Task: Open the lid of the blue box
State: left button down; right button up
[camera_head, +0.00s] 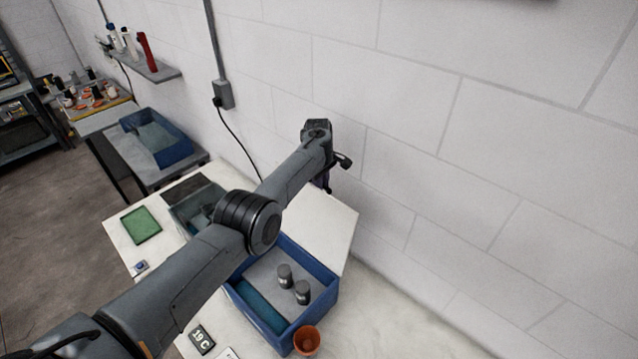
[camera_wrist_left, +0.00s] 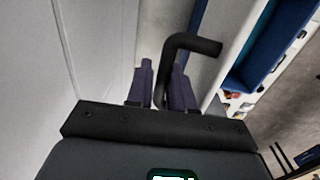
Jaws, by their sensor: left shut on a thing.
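The blue box (camera_head: 331,290) stands on the white table with its top open and two dark grey cylinders inside. I cannot make out a separate lid on it. My left gripper (camera_head: 325,182) is beyond the box, near the wall, and my arm crosses in front of the box's far left part. In the left wrist view, the purple fingers (camera_wrist_left: 162,88) are shut on a black bent bar (camera_wrist_left: 188,44). The bar also sticks out to the right of the gripper in the head view (camera_head: 344,161). What the bar belongs to is unclear. My right gripper is not in view.
An orange-brown cup (camera_head: 307,341) stands against the box's near corner. Another blue bin (camera_head: 181,157) stands on a side bench. The white block wall (camera_head: 480,150) is close behind.

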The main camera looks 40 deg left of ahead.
pick_arm(q)
jog(key=shift+w+d+f, duration=0.15)
jog(key=shift+f, duration=0.4)
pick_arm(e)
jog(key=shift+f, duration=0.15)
pick_arm(q)
jog(key=c, duration=1.4)
grip_release()
jog(key=shift+o, duration=1.4)
jog(key=shift+w+d+r, duration=0.1)
jog(key=shift+w+r, duration=0.05)
jog(key=shift+w, duration=0.25)
jog(key=shift+d, duration=0.1)
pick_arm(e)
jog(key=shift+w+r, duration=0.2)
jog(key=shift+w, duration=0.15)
pick_arm(q)
jog(key=shift+a+r, duration=0.2)
jog(key=shift+r, duration=0.2)
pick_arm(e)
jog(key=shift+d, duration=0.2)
pick_arm(q)
notch_tip(320, 180, up, 11)
jog(key=shift+s+f, duration=0.2)
jog(key=shift+s, duration=0.25)
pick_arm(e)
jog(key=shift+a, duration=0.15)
